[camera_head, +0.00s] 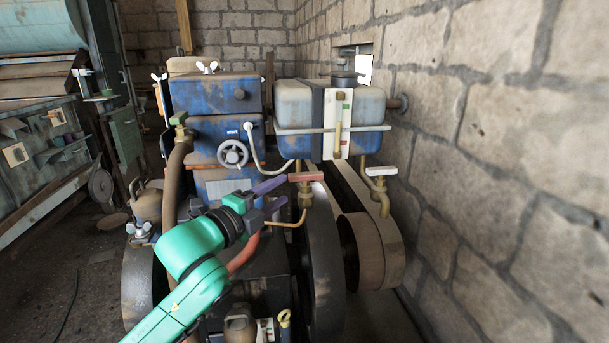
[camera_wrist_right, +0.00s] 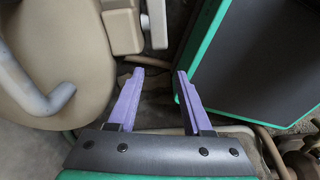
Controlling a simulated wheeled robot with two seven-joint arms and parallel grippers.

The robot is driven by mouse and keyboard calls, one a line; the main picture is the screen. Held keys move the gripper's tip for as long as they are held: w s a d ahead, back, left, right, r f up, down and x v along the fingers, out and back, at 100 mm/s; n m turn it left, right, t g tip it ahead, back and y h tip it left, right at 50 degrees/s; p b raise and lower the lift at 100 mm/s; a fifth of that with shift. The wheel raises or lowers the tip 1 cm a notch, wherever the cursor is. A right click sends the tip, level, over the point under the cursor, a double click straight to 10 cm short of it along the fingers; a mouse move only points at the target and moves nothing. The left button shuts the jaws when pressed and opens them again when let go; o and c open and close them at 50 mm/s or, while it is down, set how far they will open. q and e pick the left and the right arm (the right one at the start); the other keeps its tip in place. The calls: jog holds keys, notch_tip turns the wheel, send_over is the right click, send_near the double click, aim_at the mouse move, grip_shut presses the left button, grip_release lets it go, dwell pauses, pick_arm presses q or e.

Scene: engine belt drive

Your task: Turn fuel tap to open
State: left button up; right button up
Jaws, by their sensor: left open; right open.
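A brass tap with a red lever handle (camera_head: 306,177) stands below the grey-and-blue tank (camera_head: 293,104), with its lever lying crosswise. Another brass tap with a pale lever (camera_head: 381,171) is on a pipe at the tank's right. I cannot tell from labels which one is the fuel tap. My left gripper (camera_head: 286,191) is open, its purple fingertips just left of the red-handled tap; I cannot tell whether they touch it. My right gripper (camera_wrist_right: 160,74) shows in the right wrist view, open with nothing between its fingers.
The blue engine block (camera_head: 216,95) with a small handwheel (camera_head: 233,153) stands behind my left arm. A belt and pulley (camera_head: 372,250) are at lower right. A stone wall (camera_head: 500,150) closes off the right side. A green-edged dark panel (camera_wrist_right: 260,65) is beside my right gripper.

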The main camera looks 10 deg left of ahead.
aim_at(302, 179)
pick_arm(q)
jog(key=p+x, duration=0.1)
jog(key=x, duration=0.9)
jog(key=shift+w+d+p, duration=0.2)
jog(key=shift+w+p, duration=0.05)
jog(key=shift+p, duration=0.15)
jog(key=shift+f, duration=0.15)
pick_arm(e)
jog(key=shift+w+a+r, duration=0.25)
jog(key=shift+w+r, duration=0.65)
jog(key=shift+r, duration=0.2)
pick_arm(q)
grip_shut()
pick_arm(e)
jog(key=shift+s+d, duration=0.15)
